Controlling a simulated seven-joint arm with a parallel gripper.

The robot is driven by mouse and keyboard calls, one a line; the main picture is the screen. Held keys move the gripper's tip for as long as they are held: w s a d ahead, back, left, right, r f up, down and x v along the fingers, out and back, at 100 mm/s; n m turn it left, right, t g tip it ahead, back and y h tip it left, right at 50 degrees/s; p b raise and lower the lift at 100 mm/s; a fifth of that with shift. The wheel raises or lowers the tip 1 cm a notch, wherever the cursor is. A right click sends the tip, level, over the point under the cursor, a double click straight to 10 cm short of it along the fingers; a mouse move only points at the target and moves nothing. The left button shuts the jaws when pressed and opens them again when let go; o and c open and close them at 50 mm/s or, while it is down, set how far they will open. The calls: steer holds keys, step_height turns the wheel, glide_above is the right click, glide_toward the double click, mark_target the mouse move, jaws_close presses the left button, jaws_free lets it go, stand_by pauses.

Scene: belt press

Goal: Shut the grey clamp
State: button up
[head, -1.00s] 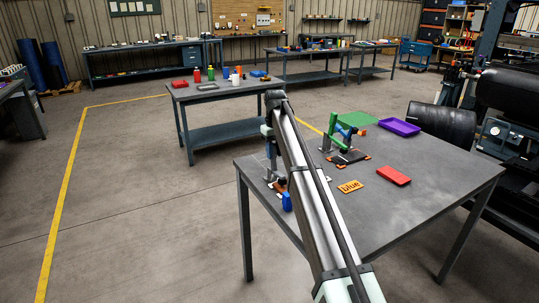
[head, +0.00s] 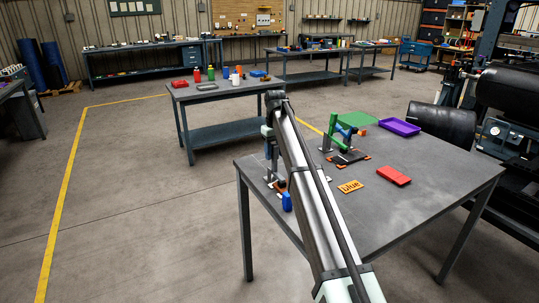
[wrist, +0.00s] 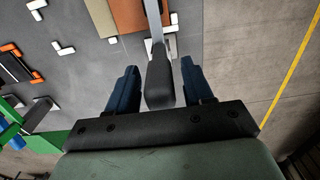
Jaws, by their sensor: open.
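My gripper (wrist: 158,84) is open, with its two dark blue fingers on either side of a dark grey handle (wrist: 159,80). The handle sits on a light metal bar (wrist: 153,20) that runs up to the top of the wrist view. I take it as part of the grey clamp; the fingers do not visibly press on it. In the head view my gripper (head: 269,146) is low over the left edge of the near table. The clamp there is mostly hidden by my arm.
A green clamp (head: 333,132) stands on the near table (head: 400,225), right of my arm. A blue handle (head: 286,202) shows close beside my arm. The table's front right is clear.

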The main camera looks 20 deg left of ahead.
steer(key=shift+r, duration=0.15)
steer(key=shift+r, duration=3.35)
steer(key=shift+d, duration=0.1)
